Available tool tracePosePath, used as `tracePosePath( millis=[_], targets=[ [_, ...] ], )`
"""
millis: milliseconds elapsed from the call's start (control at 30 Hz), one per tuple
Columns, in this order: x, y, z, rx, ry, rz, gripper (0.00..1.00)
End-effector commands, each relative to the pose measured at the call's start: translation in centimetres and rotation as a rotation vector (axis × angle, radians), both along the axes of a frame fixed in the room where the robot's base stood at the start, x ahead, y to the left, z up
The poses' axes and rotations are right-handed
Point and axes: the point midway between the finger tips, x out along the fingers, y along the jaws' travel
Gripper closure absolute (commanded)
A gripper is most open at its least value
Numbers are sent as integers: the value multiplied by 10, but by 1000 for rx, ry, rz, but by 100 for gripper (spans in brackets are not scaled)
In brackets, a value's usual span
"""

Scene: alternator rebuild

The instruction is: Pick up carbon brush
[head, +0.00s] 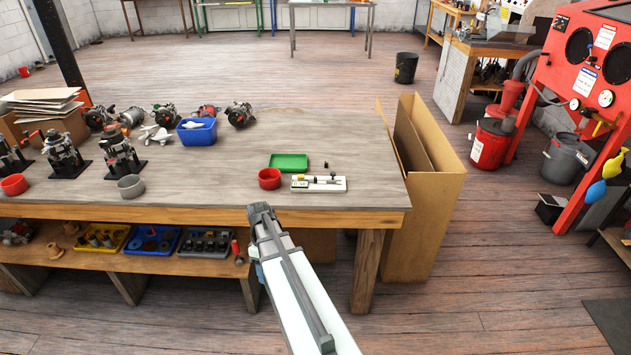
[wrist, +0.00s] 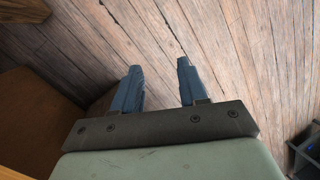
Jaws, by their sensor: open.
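A small dark piece (head: 326,164) on the workbench (head: 225,185), just behind a white fixture board (head: 300,185), may be the carbon brush; it is too small to be sure. The white board has small dark and metal parts on it, near the bench's front right. My gripper (wrist: 160,65) is open and empty in the wrist view, its two blue-grey fingers apart over the wooden floor. In the head view my arm rises in front of the bench's front edge, and the fingers cannot be made out.
A red bowl (head: 269,178) and a green tray (head: 289,162) sit close to the board. A blue bin (head: 197,131), a grey bowl (head: 131,187) and several alternators stand further left. A tall open cardboard box (head: 430,205) adjoins the bench's right end.

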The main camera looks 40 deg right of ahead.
Motion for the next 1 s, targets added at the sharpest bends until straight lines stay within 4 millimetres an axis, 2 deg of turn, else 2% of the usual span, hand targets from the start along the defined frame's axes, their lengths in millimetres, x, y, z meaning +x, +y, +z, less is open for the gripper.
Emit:
tracePosePath(
  millis=[33, 167, 367, 567, 700, 800, 900, 1000],
  targets=[
    [9, -13, 16, 4, -20, 10, 57],
    [24, -42, 53, 16, -60, 47, 57],
    [48, -96, 112, 16, -131, 117, 57],
    [72, -161, 172, -10, -202, 200, 57],
    [88, -216, 218, -45, -250, 264, 57],
    [96, -253, 250, -74, -278, 312, 57],
    [99, -282, 276, -99, -296, 351, 57],
    [101, -301, 293, -117, -307, 378, 57]
  ],
)
